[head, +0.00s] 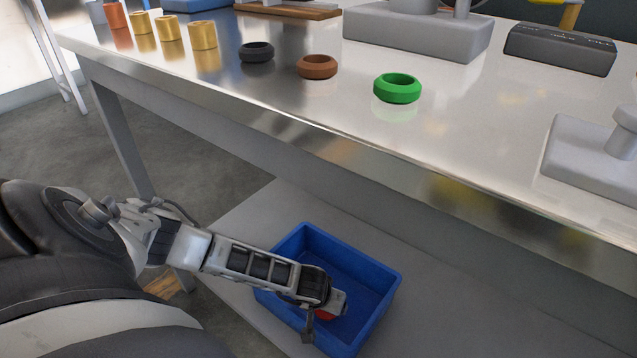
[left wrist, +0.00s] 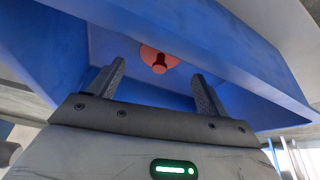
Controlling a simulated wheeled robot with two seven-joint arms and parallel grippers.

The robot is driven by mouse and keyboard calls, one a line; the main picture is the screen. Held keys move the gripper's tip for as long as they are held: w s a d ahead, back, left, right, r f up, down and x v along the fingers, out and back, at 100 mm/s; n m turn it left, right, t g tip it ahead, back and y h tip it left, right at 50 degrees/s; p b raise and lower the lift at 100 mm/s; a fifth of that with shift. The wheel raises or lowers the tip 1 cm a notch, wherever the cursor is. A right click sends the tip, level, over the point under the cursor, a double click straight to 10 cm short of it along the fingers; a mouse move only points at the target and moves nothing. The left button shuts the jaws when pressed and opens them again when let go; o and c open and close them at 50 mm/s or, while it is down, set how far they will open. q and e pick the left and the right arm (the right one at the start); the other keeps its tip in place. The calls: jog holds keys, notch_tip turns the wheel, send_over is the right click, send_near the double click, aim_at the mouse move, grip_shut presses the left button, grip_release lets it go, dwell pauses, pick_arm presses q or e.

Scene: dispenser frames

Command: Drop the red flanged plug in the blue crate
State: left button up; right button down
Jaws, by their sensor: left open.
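The red flanged plug (left wrist: 160,58) shows inside the blue crate (left wrist: 230,55) in the left wrist view, its round flange against the crate's inside and its stem pointing toward the camera. It appears beyond my fingertips, with a gap between them and it. In the head view only a bit of the plug's red (head: 325,314) shows beside my gripper. The blue crate (head: 368,258) stands on the low shelf under the table. My left gripper (head: 322,320) is open at the crate, its fingers spread and empty in the left wrist view (left wrist: 158,72). My right gripper is out of view.
The metal table (head: 300,120) stands above and behind the crate. On it are a green ring (head: 397,88), a brown ring (head: 317,67), a dark ring (head: 257,52) and several brass cylinders (head: 203,36). The low shelf (head: 450,310) is bare right of the crate.

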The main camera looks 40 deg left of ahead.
pick_arm(q)
jog(key=p+v, duration=0.4)
jog(key=v, duration=0.7)
jog(key=shift+r, duration=0.2)
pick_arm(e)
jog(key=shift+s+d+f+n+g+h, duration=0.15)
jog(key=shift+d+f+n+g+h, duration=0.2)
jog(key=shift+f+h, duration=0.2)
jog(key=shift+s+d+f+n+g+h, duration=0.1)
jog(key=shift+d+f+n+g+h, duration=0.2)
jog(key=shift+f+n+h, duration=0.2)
pick_arm(q)
jog(key=shift+s, duration=0.15)
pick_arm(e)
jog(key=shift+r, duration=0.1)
